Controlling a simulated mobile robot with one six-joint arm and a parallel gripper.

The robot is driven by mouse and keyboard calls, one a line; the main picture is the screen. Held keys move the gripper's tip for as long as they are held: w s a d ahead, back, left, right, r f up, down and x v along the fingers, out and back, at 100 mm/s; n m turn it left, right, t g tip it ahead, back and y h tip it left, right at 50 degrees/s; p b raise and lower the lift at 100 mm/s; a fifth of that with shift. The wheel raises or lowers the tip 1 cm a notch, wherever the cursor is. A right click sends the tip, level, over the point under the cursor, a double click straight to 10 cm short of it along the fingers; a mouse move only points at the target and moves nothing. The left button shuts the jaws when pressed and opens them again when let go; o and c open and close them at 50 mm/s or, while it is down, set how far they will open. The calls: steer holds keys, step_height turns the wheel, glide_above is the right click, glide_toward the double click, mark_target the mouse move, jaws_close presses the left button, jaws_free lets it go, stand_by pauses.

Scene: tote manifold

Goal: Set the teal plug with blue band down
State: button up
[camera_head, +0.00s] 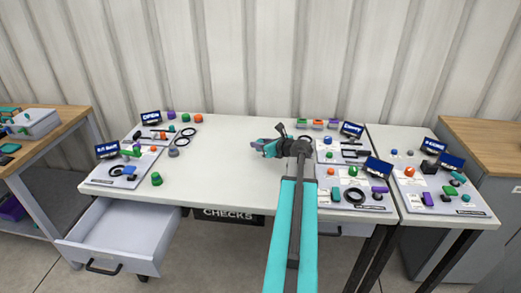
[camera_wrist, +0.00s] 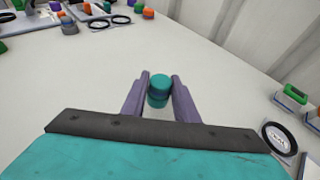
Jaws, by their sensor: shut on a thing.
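The teal plug with a blue band (camera_wrist: 159,88) is between the two purple fingers of my gripper (camera_wrist: 159,95) in the wrist view. It is a short cylinder with a darker band below its teal top. The fingers are shut on it. In the head view my gripper (camera_head: 257,146) is over the middle of the white table (camera_head: 225,175), pointing left; the plug is too small there to make out clearly. I cannot tell whether the plug touches the table.
Open table lies around the gripper. Grey boards with parts stand at the left (camera_head: 110,178) and right (camera_head: 340,200). An open drawer (camera_head: 120,235) juts out at front left.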

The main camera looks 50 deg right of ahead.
steer(key=shift+w+d, duration=0.25)
steer(key=shift+d, duration=0.05)
steer(key=shift+f, duration=1.8)
steer(key=shift+f, duration=0.15)
steer(key=o, duration=1.1)
steer(key=shift+c, duration=0.2)
steer(key=shift+b+v, duration=0.3)
steer(key=shift+v, duration=5.75)
